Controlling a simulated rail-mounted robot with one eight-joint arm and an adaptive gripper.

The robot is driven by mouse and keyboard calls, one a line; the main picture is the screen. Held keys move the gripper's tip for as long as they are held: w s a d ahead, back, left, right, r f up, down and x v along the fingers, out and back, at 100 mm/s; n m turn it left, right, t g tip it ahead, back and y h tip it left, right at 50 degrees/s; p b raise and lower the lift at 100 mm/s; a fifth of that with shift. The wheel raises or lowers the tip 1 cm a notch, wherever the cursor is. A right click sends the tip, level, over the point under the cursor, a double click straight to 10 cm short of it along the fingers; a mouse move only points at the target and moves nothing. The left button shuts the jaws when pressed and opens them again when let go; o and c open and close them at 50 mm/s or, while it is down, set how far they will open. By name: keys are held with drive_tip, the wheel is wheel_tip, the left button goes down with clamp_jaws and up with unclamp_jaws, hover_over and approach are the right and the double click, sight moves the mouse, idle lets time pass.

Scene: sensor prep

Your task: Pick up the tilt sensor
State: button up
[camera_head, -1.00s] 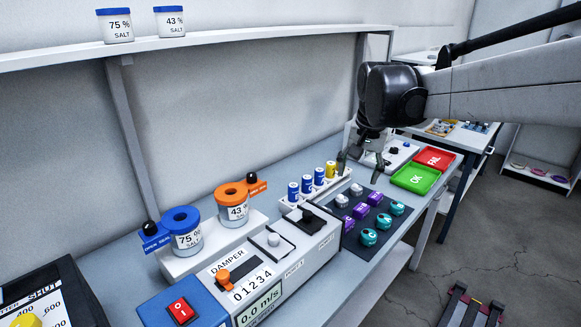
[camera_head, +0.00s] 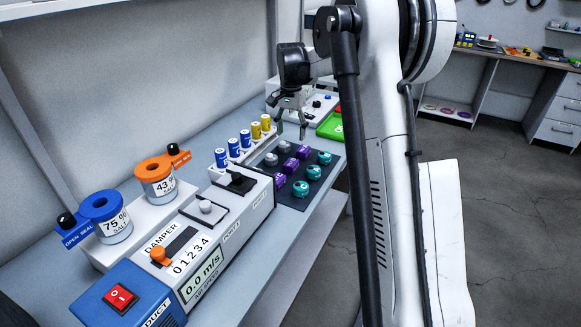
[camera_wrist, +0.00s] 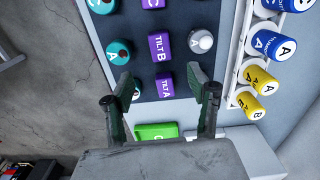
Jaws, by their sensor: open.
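Purple tilt sensors stand in the middle row of a dark mat (camera_head: 322,181). In the wrist view, tilt A (camera_wrist: 165,81) lies between my fingers in the picture, with tilt B (camera_wrist: 159,47) beyond it and a partly cut-off purple block marked C (camera_wrist: 152,4) at the top edge. The head view shows purple blocks nearest (camera_head: 279,181), middle (camera_head: 290,165) and farthest (camera_head: 303,152). My gripper (camera_head: 291,130) is open and empty, pointing down over the far end of the mat. It also frames tilt A in the wrist view (camera_wrist: 161,80). Its height above the sensor is unclear.
Teal round sensors (camera_head: 313,172) and grey ones (camera_head: 271,159) flank the purple row closely. A rack with blue and yellow cylinders (camera_head: 256,130) stands left of the mat. A green tray (camera_head: 331,127) lies beyond. A damper box (camera_head: 203,267) and salt jars (camera_head: 157,180) are nearer.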

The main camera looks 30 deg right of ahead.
sight(291, 162)
wheel_tip(291, 162, down, 13)
drive_tip(key=shift+f, duration=0.1)
idle(0.6)
drive_tip(key=shift+c, duration=0.4)
drive_tip(key=c, duration=1.2)
drive_tip(key=shift+r, duration=0.7)
wheel_tip(291, 162, up, 3)
drive_tip(key=shift+f, duration=0.1)
drive_tip(key=s+a+r, duration=0.3)
drive_tip(key=a+r, duration=0.4)
drive_tip(key=a, duration=0.4)
